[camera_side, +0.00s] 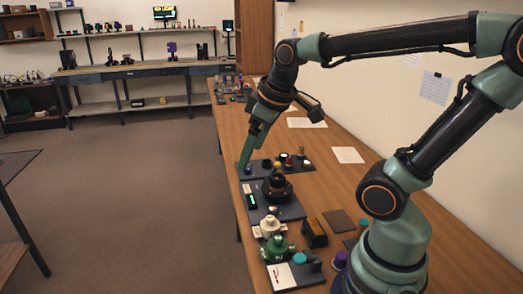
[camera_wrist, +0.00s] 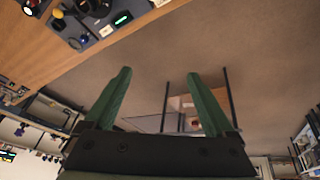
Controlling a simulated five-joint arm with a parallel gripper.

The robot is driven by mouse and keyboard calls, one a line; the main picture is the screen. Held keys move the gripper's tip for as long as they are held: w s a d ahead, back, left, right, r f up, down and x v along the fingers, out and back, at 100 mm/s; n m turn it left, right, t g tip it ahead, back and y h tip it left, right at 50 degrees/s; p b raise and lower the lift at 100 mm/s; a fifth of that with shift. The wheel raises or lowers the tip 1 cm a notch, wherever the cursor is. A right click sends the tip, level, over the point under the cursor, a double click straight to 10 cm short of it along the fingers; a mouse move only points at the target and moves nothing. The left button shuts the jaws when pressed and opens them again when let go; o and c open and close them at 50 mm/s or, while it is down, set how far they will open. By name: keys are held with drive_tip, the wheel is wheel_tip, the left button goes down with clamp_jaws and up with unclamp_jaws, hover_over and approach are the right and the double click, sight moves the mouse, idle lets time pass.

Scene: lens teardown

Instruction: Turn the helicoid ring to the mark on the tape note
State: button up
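A black lens-like assembly with stacked rings (camera_side: 277,186) stands on a dark mat (camera_side: 290,211) with a small green-lit display (camera_side: 251,201). I take its ring to be the helicoid ring, but I cannot make out any mark. The mat's display also shows in the wrist view (camera_wrist: 123,18), at the top left edge. My gripper (camera_side: 243,164) points down at the table's left edge, beyond the lens assembly and apart from it. In the wrist view my gripper (camera_wrist: 162,76) has its two green fingers wide apart with nothing between them. I cannot identify the tape note.
Beyond the lens is a dark tray (camera_side: 252,168) with small knobs and a yellow cylinder (camera_side: 300,151). Nearer stand a white part (camera_side: 270,227), a green part (camera_side: 278,249), a brown block (camera_side: 314,233) and a white card (camera_side: 281,276). Open floor lies left of the table.

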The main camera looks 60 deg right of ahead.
drive_tip(key=w+d+f+n+g, duration=0.25)
drive_tip(key=w+d+n, duration=0.2)
drive_tip(key=d, duration=0.55)
drive_tip(key=n+g, duration=0.2)
drive_tip(key=n, duration=0.4)
hover_over(277, 176)
wheel_tip(277, 176, down, 4)
drive_tip(key=shift+m, duration=0.25)
wheel_tip(277, 176, down, 12)
drive_tip(key=shift+s+a+f, duration=0.1)
drive_tip(key=shift+s+f, duration=0.05)
drive_tip(key=c, duration=1.4)
